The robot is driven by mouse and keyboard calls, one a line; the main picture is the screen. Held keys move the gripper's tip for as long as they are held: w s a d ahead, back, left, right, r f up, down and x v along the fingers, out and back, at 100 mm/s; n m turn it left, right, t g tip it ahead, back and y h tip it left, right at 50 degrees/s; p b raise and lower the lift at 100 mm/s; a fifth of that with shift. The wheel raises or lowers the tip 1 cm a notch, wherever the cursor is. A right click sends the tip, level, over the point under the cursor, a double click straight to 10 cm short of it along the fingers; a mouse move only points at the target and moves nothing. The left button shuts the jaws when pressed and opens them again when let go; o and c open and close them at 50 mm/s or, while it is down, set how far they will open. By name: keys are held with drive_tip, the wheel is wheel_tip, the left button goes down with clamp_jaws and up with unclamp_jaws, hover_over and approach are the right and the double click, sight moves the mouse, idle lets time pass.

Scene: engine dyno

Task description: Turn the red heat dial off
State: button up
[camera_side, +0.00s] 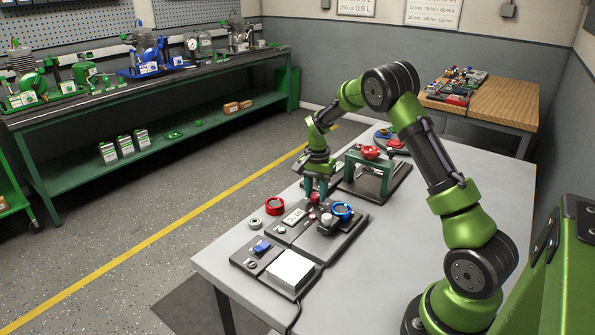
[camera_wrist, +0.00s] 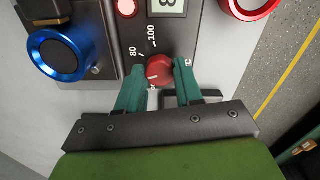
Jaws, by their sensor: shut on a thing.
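The red heat dial (camera_wrist: 159,69) sits on a dark panel with a printed scale that reads 80 and 100 beside it. It also shows small in the side view (camera_side: 314,198). My gripper (camera_wrist: 158,76) has one teal finger on each side of the dial and is shut on it. In the side view my gripper (camera_side: 315,187) points down over the panel. The fingers and the gripper body hide the near part of the scale, so I cannot read the dial's exact setting.
A blue ring (camera_wrist: 54,56) on a dark base is left of the dial, and a red ring (camera_wrist: 249,5) is at the upper right. A red lamp (camera_wrist: 127,8) and a display (camera_wrist: 167,7) are beyond the dial. A green stand (camera_side: 370,170) is behind my gripper.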

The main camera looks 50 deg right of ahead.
sight(316, 194)
drive_tip(key=n, duration=0.5)
drive_tip(key=shift+n, duration=0.3)
drive_tip(key=n, duration=0.5)
drive_tip(key=shift+n, duration=0.3)
drive_tip(key=o, duration=1)
drive_tip(key=shift+o, duration=0.2)
wheel_tip(316, 194, up, 17)
